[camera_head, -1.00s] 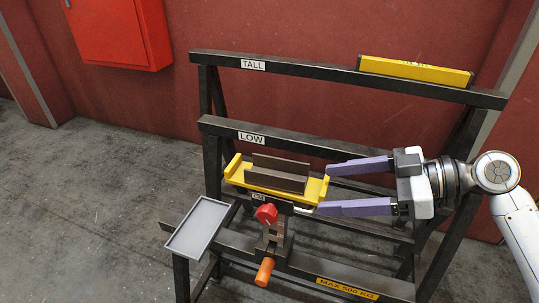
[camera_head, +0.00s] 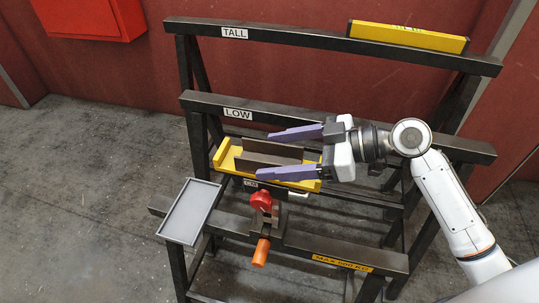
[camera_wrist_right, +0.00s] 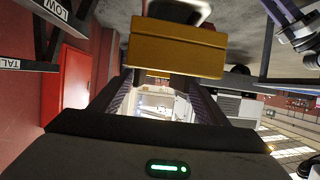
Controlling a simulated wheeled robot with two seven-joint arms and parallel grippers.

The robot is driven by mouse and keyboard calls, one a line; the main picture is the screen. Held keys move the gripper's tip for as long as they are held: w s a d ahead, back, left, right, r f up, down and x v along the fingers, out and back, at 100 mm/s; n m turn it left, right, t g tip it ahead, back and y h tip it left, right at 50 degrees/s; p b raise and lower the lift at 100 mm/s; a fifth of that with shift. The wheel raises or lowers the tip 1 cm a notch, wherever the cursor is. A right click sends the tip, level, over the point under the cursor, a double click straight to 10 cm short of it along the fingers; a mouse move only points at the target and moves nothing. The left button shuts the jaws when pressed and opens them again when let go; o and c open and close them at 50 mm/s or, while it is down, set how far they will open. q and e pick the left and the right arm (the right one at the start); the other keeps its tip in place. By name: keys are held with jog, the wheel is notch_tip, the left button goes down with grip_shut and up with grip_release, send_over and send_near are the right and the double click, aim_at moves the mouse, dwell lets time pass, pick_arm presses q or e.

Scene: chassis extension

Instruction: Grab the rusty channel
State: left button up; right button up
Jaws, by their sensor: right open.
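The rusty channel (camera_head: 272,154) is a short dark brown length lying in a yellow holder (camera_head: 229,154) on the black rack. My right gripper (camera_head: 264,155) is open, its purple fingers reaching in from the right. In the head view one finger passes at the channel's far side and the other at its near side. The channel's right end is partly hidden by the gripper. I cannot tell whether the fingers touch it. In the right wrist view a yellow block (camera_wrist_right: 177,48), apparently part of the holder, shows beyond the parted fingers. My left gripper is not in view.
Rack bars labelled TALL (camera_head: 285,35) and LOW (camera_head: 300,124) run behind the holder. A yellow level (camera_head: 408,37) lies on the top bar. A red-knobbed clamp (camera_head: 262,202) and a grey tray (camera_head: 190,210) are in front. Open floor lies left.

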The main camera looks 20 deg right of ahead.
jog(key=shift+x, duration=1.05)
jog(key=c, duration=1.5)
jog(key=shift+w+r, duration=0.1)
jog(key=shift+r, duration=0.05)
grip_shut()
